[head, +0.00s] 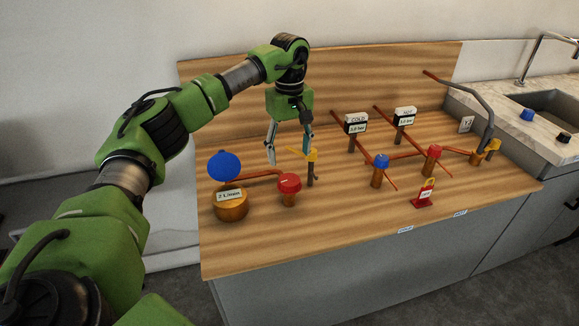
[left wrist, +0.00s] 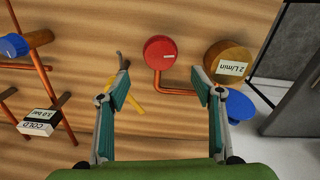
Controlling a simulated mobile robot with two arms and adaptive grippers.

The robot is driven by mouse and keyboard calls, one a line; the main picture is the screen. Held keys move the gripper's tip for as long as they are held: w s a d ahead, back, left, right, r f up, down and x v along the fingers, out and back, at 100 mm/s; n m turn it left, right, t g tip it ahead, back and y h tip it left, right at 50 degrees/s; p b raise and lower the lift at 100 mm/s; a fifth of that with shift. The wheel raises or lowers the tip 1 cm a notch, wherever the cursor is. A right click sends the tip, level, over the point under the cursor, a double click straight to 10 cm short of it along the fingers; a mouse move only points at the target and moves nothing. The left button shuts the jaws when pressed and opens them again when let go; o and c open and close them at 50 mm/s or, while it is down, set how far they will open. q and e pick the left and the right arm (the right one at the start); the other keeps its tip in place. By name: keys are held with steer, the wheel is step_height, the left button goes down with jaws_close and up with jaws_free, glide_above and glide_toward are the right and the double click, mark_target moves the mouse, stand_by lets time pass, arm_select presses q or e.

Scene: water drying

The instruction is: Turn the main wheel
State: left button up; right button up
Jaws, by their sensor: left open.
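A red round wheel (head: 289,183) stands on an orange copper fitting on the wooden board, and nothing touches it. In the left wrist view the same red wheel (left wrist: 160,52) lies ahead of the fingertips, roughly centred between them. My left gripper (head: 289,153) points down, open and empty, above and behind the wheel in the head view. Its two fingers are spread wide in the left wrist view (left wrist: 161,80). A yellow lever valve (head: 311,156) stands just right of the gripper. My right gripper is not in view.
Left of the wheel is a brass meter (head: 231,207) with a blue lid (head: 224,166). To the right are a blue wheel (head: 380,162), another red wheel (head: 432,153), COLD (head: 356,124) and HOT gauges, and a red tag stand (head: 424,194). The board's front is mostly bare.

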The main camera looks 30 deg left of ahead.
arm_select(q)
steer(key=shift+r, duration=1.55)
